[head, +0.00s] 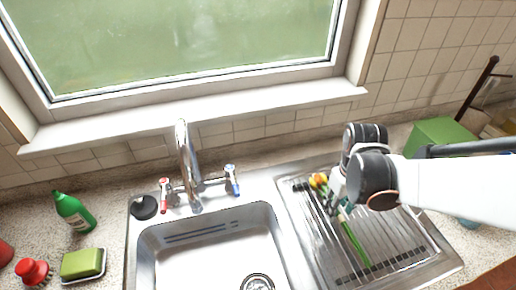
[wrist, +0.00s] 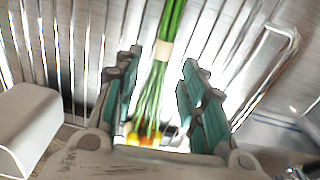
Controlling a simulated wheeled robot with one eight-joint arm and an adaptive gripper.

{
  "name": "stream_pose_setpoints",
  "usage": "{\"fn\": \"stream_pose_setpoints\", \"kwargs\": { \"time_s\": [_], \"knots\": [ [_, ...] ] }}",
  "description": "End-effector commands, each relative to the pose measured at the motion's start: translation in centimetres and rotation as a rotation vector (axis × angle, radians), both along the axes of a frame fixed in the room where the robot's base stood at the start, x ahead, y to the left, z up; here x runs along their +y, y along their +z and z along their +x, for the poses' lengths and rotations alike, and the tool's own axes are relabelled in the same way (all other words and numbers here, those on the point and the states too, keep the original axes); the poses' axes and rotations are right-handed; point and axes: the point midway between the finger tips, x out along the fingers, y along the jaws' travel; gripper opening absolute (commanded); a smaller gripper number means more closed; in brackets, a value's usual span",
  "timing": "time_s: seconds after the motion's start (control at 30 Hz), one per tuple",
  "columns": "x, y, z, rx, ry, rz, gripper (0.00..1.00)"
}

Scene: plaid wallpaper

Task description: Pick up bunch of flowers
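The bunch of flowers (head: 354,242) lies on the ribbed drainboard to the right of the sink. Its orange and yellow heads point toward the window and its green stems toward the front. My gripper (head: 337,196) is over the bunch, near the heads. In the wrist view, the stems with a pale band (wrist: 163,51) run between the two fingers of my gripper (wrist: 160,64). The fingers are apart, with a gap on both sides of the stems. The heads are partly hidden behind the gripper's palm.
The metal drainboard (head: 300,222) joins the sink basin (head: 210,250) with its faucet (head: 187,165). A green box (head: 440,132) stands on the counter at the right, near my arm. A green bottle (head: 73,212) and a sponge (head: 82,263) are far left.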

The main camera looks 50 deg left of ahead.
Motion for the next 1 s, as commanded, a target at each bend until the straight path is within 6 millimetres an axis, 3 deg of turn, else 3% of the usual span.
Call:
{"fn": "stream_pose_setpoints", "kwargs": {
  "time_s": [0.03,0.1,0.37,0.5,0.53,1.0],
  "knots": [
    [0.14,-1.22,0.03,0.0,0.002,0.0,0.38],
    [0.09,-1.82,0.04,0.0,0.002,0.0,0.38],
    [0.01,-1.79,0.06,0.0,0.0,0.0,0.36],
    [-0.02,-1.77,0.05,0.0,0.0,0.0,0.04],
    [-0.03,-1.77,0.06,0.0,0.0,0.0,0.0],
    [-0.05,-1.3,0.03,0.0,0.0,0.0,0.0]
  ]
}}
